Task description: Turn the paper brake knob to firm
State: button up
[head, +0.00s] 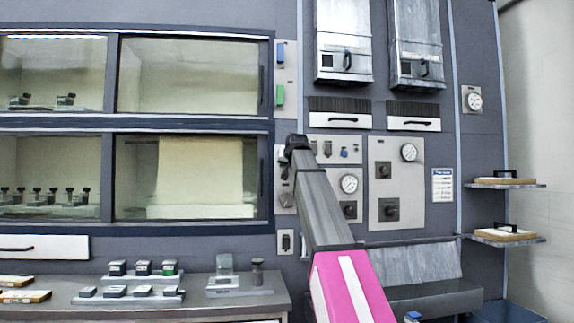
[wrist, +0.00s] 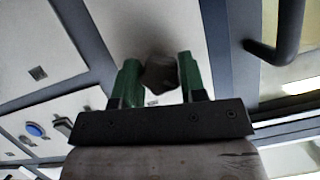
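In the wrist view, my gripper (wrist: 160,78) has two green fingers, one on each side of a dark, many-sided knob (wrist: 161,73). The knob fills the gap and seems to touch both fingers. It stands on a pale narrow panel (wrist: 150,25). In the head view, my gripper (head: 297,143) is at the pale strip beside the window frame, and my wrist hides the knob. No label or pointer mark on the knob can be read. Another round knob (head: 285,200) shows lower on the strip.
A green switch (head: 280,95) sits above on the strip. To the right are a gauge (head: 348,184) and dark knobs (head: 388,209) on grey panels. A dark bar handle (wrist: 285,35) is close on the right in the wrist view. A bench (head: 240,305) with small blocks stands below left.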

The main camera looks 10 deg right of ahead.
jog(key=shift+m, duration=0.3)
jog(key=m+y, duration=0.2)
jog(key=shift+m, duration=0.3)
jog(key=m+t+y, duration=0.1)
jog(key=m+y, duration=0.1)
jog(key=m, duration=0.1)
jog(key=shift+d+f, duration=0.1)
jog(key=m+t+y, duration=0.1)
jog(key=m, duration=0.2)
jog(key=shift+m, duration=0.4)
jog(key=m+t+y, duration=0.1)
jog(key=m, duration=0.2)
jog(key=shift+f+m+t, duration=0.1)
jog(key=shift+m+t, duration=0.2)
jog(key=shift+m, duration=0.1)
jog(key=o, duration=0.9)
jog(key=shift+o, duration=0.2)
